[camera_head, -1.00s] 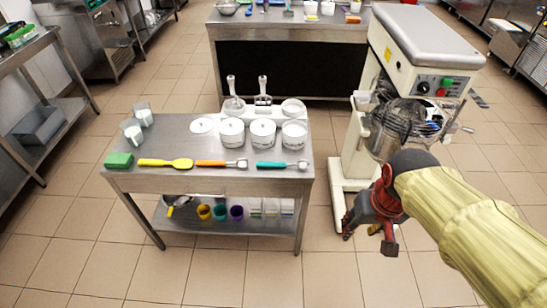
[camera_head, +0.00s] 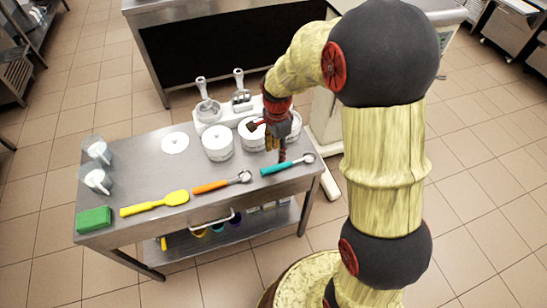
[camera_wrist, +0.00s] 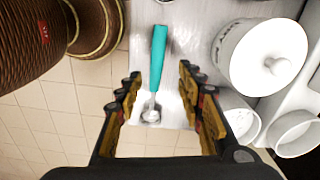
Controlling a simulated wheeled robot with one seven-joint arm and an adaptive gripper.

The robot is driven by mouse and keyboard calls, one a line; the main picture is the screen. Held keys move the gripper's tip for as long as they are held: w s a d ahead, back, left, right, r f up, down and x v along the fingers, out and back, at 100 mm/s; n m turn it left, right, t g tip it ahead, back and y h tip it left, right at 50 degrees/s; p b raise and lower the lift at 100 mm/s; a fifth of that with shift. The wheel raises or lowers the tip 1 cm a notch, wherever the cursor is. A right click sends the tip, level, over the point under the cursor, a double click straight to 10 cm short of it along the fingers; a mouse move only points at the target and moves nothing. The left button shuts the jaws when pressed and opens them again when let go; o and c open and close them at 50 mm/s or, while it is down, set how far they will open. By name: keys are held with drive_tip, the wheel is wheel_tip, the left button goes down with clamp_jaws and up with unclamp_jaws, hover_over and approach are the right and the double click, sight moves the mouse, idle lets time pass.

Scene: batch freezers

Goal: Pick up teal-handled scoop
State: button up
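The teal-handled scoop (camera_head: 287,164) lies flat near the front right corner of the steel table (camera_head: 150,165), its metal bowl end towards the right. In the wrist view its teal handle (camera_wrist: 158,58) points away and its metal end (camera_wrist: 151,112) lies between my finger lines. My gripper (camera_head: 281,155) points down over the table at the scoop, its tips close to the handle in the head view. In the wrist view the gripper (camera_wrist: 168,105) is open, with a finger on each side of the scoop and nothing held. I cannot tell the exact height of the tips.
White lidded tubs (camera_head: 217,143) stand just behind the scoop, one (camera_wrist: 268,62) close to the right finger. An orange-handled scoop (camera_head: 212,186), a yellow spatula (camera_head: 155,203) and a green sponge (camera_head: 94,219) lie leftwards along the front. The table's edge is near.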

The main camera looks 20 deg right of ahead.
sight(280, 165)
drive_tip(key=shift+s+d+m, duration=0.15)
drive_tip(key=shift+d+m, duration=0.05)
drive_tip(key=shift+m, duration=0.6)
drive_tip(key=shift+a+f, duration=0.1)
drive_tip(key=shift+f, duration=0.1)
drive_tip(key=f+b, duration=0.1)
drive_tip(key=f, duration=0.1)
drive_tip(key=f+b, duration=0.1)
drive_tip(key=f, duration=0.2)
drive_tip(key=f+b, duration=0.1)
drive_tip(key=f, duration=0.1)
drive_tip(key=shift+s+d+f, duration=0.15)
drive_tip(key=shift+d+f, duration=0.1)
drive_tip(key=shift+d, duration=0.15)
drive_tip(key=shift+r, duration=0.1)
drive_tip(key=c, duration=0.3)
clamp_jaws()
